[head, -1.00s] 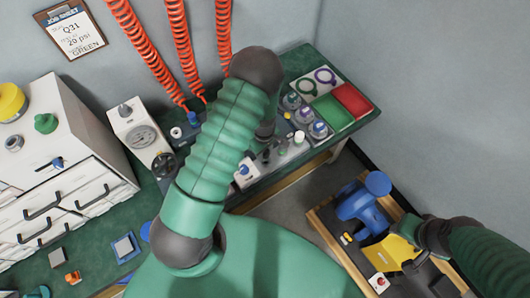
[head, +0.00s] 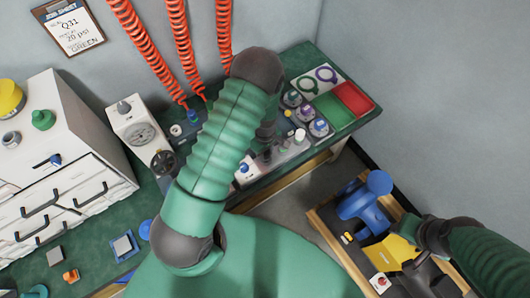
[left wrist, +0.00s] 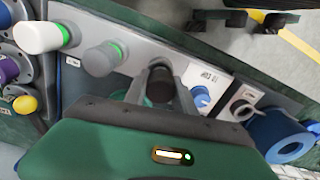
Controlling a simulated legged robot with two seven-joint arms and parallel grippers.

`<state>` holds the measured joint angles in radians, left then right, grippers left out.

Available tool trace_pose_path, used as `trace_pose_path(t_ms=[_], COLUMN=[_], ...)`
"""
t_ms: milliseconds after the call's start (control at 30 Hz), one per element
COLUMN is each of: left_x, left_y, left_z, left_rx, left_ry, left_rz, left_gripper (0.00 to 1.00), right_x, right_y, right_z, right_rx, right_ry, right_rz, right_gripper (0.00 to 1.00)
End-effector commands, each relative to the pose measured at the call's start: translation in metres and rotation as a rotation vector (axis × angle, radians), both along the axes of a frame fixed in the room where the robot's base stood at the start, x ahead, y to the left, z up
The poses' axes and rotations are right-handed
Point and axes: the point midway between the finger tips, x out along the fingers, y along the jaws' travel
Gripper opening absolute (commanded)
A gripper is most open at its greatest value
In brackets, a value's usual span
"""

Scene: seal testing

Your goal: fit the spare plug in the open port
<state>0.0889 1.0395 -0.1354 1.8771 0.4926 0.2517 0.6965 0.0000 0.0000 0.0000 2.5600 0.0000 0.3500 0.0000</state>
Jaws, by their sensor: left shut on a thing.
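My left gripper (left wrist: 160,92) has its two grey fingers closed around a dark round plug (left wrist: 160,80), right at the pale port strip (left wrist: 135,68). I cannot tell whether the plug is seated in a port or only in front of it. Left of it on the strip stand a grey plug (left wrist: 100,58) and a white plug (left wrist: 40,36), each with a green ring. In the head view my left arm hides most of this gripper and the open port. My right gripper (head: 425,236) is at the right, above a wooden tray; its fingers are unclear.
Valves with purple caps (head: 318,129) stand on the bench beside green and red trays (head: 352,97). A gauge box (head: 138,130) and a white drawer cabinet (head: 60,165) are left. Red coiled hoses (head: 180,40) hang behind.

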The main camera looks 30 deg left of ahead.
Motion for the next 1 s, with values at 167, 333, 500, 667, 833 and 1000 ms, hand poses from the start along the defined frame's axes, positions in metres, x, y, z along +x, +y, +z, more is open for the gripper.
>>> trace_pose_path(t_ms=[167, 333, 500, 667, 833, 1000], left_x=[-0.001, -0.001, -0.001, 0.000, -0.001, 0.000], left_y=[0.003, 0.003, 0.004, 0.003, 0.002, 0.002], left_z=[-0.005, -0.009, -0.009, -0.009, -0.009, 0.001], left_rx=[0.004, 0.005, 0.005, 0.004, 0.003, 0.004], left_ry=[0.001, 0.000, 0.000, 0.000, 0.000, -0.001], left_rz=[0.003, 0.003, 0.003, 0.002, 0.002, 0.001], left_gripper=[0.00, 0.00, 0.43, 0.57, 0.57, 0.57], right_x=[0.000, 0.000, 0.000, 0.000, 0.000, 0.000], right_y=[0.000, 0.000, 0.000, 0.000, 0.000, 0.000], right_z=[-0.004, -0.006, -0.006, -0.006, -0.006, -0.005], right_rx=[0.000, 0.000, 0.000, 0.000, 0.000, 0.000], right_ry=[0.000, 0.000, 0.000, 0.000, 0.000, 0.000], right_rz=[0.000, 0.000, 0.000, 0.000, 0.000, 0.000], right_gripper=[0.36, 0.36, 0.36, 0.36, 0.36, 0.36])
